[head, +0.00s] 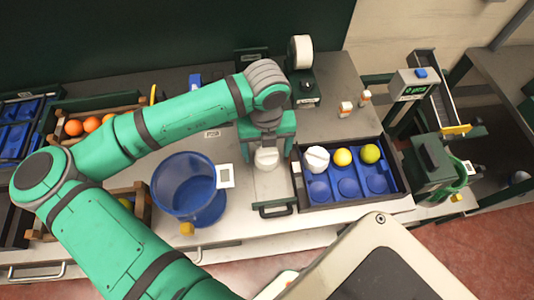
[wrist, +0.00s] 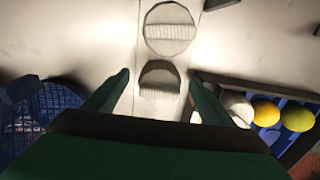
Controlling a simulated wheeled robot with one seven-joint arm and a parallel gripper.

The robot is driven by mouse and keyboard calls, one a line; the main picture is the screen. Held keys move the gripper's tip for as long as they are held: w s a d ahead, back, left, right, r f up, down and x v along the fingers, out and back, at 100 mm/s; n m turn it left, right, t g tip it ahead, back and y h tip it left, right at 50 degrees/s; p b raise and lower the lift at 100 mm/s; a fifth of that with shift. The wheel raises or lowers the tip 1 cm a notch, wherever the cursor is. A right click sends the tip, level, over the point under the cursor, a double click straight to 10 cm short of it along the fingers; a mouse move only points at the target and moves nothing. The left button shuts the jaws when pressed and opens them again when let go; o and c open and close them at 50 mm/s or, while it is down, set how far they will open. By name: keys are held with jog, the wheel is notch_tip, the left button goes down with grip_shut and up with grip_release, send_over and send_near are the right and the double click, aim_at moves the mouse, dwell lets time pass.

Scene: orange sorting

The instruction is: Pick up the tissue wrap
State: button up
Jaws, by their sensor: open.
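A small white rounded piece (head: 266,159), which looks like the tissue wrap, is just below my gripper (head: 267,143) in the head view. In the wrist view my open gripper (wrist: 160,76) has its two green fingers apart. A grey-white domed piece with ribbed folds (wrist: 160,88) shows between them. A larger round ribbed disc (wrist: 170,30) lies just beyond it on the same pale strip. I cannot tell whether the fingers touch the domed piece, or how high they are above the strip.
A blue bin (head: 178,186) stands left. A label machine (head: 425,165) stands far right.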

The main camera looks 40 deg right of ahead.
jog(key=shift+f, duration=0.1)
jog(key=shift+c, duration=0.4)
jog(key=c, duration=1.1)
jog(key=shift+o, duration=0.2)
